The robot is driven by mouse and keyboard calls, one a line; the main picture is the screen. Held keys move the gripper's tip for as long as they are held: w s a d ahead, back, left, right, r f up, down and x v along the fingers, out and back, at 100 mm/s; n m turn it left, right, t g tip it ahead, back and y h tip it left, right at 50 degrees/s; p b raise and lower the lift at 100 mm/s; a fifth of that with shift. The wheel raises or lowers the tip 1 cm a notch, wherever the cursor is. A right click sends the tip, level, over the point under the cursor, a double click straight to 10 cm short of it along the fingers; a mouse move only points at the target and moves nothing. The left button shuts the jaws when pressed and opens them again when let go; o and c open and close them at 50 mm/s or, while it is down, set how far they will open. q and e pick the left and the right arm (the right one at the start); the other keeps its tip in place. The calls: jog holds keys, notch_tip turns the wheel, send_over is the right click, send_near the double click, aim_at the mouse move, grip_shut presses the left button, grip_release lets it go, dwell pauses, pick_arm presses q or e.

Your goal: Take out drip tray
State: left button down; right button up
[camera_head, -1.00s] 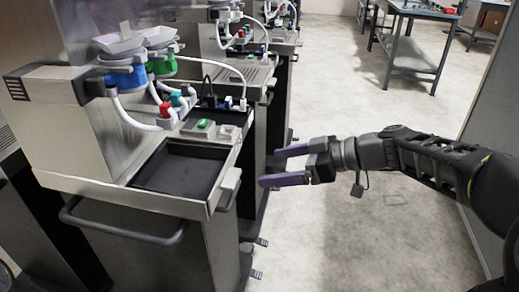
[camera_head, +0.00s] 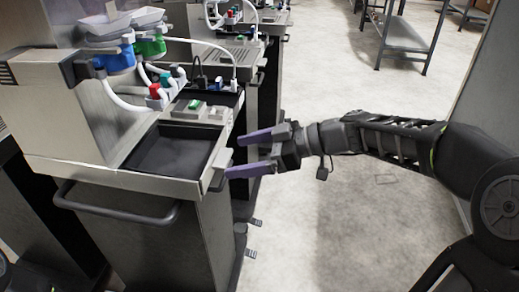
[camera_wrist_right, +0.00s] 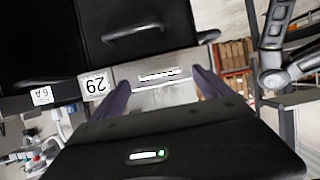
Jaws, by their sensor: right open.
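The drip tray (camera_head: 172,153) is a shallow black tray in the top of the nearest dispenser's pale counter. A light grey handle-like block (camera_head: 219,168) sticks out at the counter's right edge. My right gripper (camera_head: 236,155) has two purple fingers, spread apart and pointing left at this block. The near fingertip overlaps the block in the head view; contact cannot be told. In the right wrist view, the open fingers (camera_wrist_right: 162,88) stand either side of a pale front with a bright slot (camera_wrist_right: 160,75). My left gripper is not in view.
A dark bar handle (camera_head: 118,213) runs along the dispenser's front. Red, blue and green fittings with white hoses (camera_head: 150,92) stand behind the tray. More dispensers line up behind. A grey metal table (camera_head: 405,38) stands far back; the floor (camera_head: 340,220) is mostly clear.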

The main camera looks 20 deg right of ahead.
jog(key=shift+x, duration=1.15)
jog(key=c, duration=1.8)
jog(key=shift+r+b, duration=0.1)
jog(key=shift+b, duration=0.4)
jog(key=shift+r, duration=0.1)
jog(key=shift+w, duration=0.1)
